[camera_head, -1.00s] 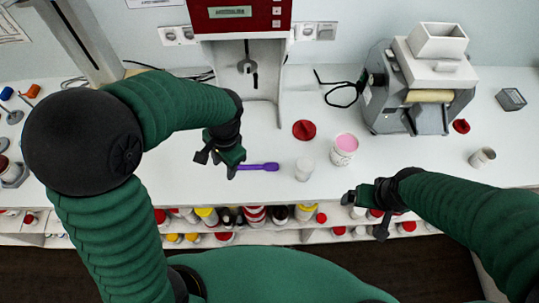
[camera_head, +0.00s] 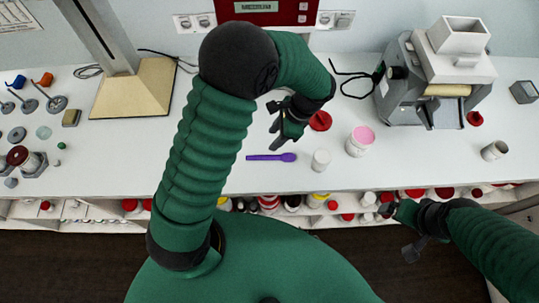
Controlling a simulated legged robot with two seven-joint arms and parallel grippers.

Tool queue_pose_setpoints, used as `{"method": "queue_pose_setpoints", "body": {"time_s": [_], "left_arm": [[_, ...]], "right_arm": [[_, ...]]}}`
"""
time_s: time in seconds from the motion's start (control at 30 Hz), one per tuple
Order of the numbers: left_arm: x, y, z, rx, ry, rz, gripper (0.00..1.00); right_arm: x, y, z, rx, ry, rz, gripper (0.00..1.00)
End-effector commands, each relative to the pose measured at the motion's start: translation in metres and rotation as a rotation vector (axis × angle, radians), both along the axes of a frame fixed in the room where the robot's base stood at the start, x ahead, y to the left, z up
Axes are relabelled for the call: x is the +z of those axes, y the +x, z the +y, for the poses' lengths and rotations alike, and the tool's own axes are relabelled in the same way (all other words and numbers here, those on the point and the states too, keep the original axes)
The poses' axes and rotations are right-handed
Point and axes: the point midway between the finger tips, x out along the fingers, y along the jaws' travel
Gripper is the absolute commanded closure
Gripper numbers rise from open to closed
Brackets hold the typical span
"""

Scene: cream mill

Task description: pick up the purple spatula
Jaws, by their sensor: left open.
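The purple spatula (camera_head: 271,157) lies flat on the white counter, its handle to the left and its wider end to the right. My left gripper (camera_head: 276,134) is open and empty, just beyond the spatula in the picture and apart from it. I cannot tell its exact height above the counter. My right gripper (camera_head: 398,231) is open and empty, in front of the counter's front edge at the lower right.
A white cup (camera_head: 321,160), a jar with pink contents (camera_head: 360,141) and a red lid (camera_head: 320,121) stand right of the spatula. A grey mill (camera_head: 432,80) is at back right. Shelves with several jars run below the counter (camera_head: 420,160).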

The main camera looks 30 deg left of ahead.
Motion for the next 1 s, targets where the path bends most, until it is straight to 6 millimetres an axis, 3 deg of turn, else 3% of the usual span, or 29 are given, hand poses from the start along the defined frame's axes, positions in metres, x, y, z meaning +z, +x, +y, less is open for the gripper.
{"method": "queue_pose_setpoints", "body": {"time_s": [0.2,0.43,0.63,1.0], "left_arm": [[-0.048,-0.012,0.019,0.002,-0.001,0.003,0.57],[-0.071,-0.02,0.026,0.002,-0.002,0.003,0.57],[-0.104,-0.029,0.035,0.002,-0.001,0.002,0.57],[-0.111,-0.029,0.036,0.001,-0.003,-0.002,0.57]], "right_arm": [[0.007,0.0,0.0,0.0,0.0,0.0,0.06],[0.014,0.0,0.0,0.0,0.0,0.0,0.06],[0.023,0.0,0.0,0.0,0.0,0.0,0.06],[0.022,0.0,0.0,0.0,0.0,0.0,0.06]]}}
